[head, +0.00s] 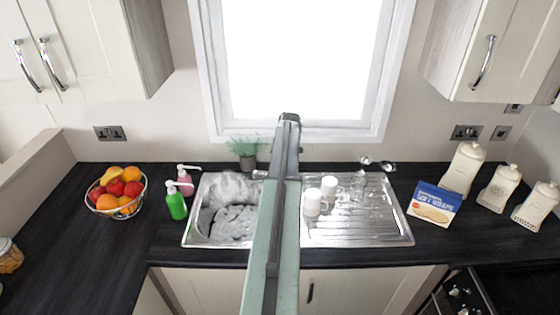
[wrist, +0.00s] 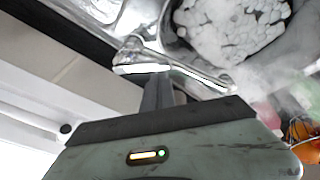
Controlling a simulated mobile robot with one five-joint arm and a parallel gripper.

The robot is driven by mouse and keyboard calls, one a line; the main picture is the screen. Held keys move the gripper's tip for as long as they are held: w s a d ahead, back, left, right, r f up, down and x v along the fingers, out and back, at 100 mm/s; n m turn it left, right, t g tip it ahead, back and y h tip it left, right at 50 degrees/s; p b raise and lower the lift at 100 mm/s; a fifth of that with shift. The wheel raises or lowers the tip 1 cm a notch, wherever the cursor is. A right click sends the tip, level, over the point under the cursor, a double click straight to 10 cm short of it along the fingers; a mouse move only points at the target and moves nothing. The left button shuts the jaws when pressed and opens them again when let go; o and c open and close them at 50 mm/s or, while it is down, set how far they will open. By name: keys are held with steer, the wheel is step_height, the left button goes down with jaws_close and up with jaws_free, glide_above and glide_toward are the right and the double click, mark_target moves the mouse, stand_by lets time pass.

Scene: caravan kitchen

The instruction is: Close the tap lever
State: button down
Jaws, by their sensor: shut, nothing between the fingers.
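The chrome tap (wrist: 140,62) is at the upper middle of the wrist view, with its spout (wrist: 205,78) reaching right towards the foamy sink bowl (wrist: 225,35). I cannot clearly tell the lever from the tap body. My gripper (wrist: 157,82) is shut and empty, its fingers pointing at the tap and overlapping it in the picture. Whether they touch it is unclear. In the head view my arm crosses the middle of the sink (head: 408,238) and hides most of the tap. Only a short chrome piece (head: 260,174) shows left of the arm.
Left of the sink stand a green soap bottle (head: 176,204), a pink one (head: 185,185) and a fruit basket (head: 116,192). A plant (head: 247,150) is behind the sink. White mugs (head: 312,202) and glasses stand on the drainer. A blue box (head: 434,203) and canisters are right.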

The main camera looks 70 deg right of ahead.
steer(key=w+p+v, duration=0.1)
steer(key=p+v, duration=1)
steer(key=v, duration=0.1)
steer(key=shift+a+r, duration=0.15)
steer(key=shift+r, duration=0.25)
